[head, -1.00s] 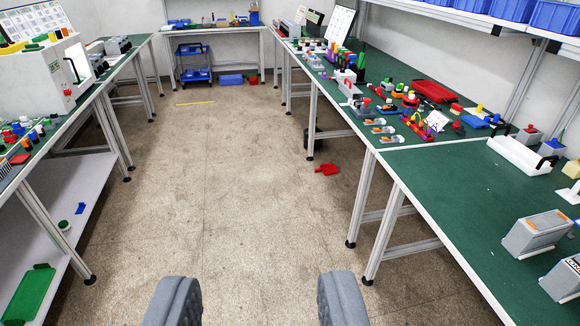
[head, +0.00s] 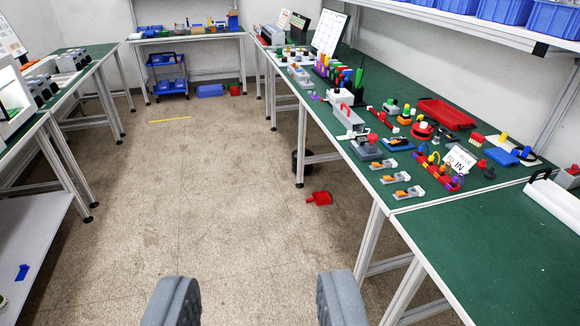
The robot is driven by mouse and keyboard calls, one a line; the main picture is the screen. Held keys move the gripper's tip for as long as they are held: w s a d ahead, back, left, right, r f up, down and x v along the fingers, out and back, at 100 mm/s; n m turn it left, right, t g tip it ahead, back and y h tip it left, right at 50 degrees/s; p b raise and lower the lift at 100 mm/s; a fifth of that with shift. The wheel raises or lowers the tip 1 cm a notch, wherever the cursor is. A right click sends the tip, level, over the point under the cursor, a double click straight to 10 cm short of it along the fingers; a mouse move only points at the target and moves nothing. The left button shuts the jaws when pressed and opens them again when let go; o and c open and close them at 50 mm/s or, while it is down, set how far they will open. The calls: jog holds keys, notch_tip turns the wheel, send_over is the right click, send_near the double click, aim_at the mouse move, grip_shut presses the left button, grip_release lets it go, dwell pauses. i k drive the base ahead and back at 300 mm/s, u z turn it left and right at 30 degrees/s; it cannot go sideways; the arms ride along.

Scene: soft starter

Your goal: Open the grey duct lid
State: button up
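My gripper (head: 256,300) shows at the bottom of the head view. Its two grey fingers are wide apart with only floor between them, so it is open and empty. It is over the aisle, well short of the right bench. I cannot single out a grey duct lid for sure. A long pale trough-like piece (head: 556,205) with a black handle lies at the right edge on the near bench, partly cut off by the frame. A light grey box-like piece (head: 349,119) stands farther along the right bench, near a grey block with a red top.
Green-topped benches run along the right (head: 480,240) and left; another stands at the back. Several coloured parts and a red tray (head: 446,114) crowd the right bench. A red object (head: 319,198) lies on the floor. The aisle floor (head: 190,190) is mostly clear.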

aim_at(350, 118)
jog(key=z, duration=0.15)
jog(key=i, duration=3.4)
jog(key=z, duration=0.1)
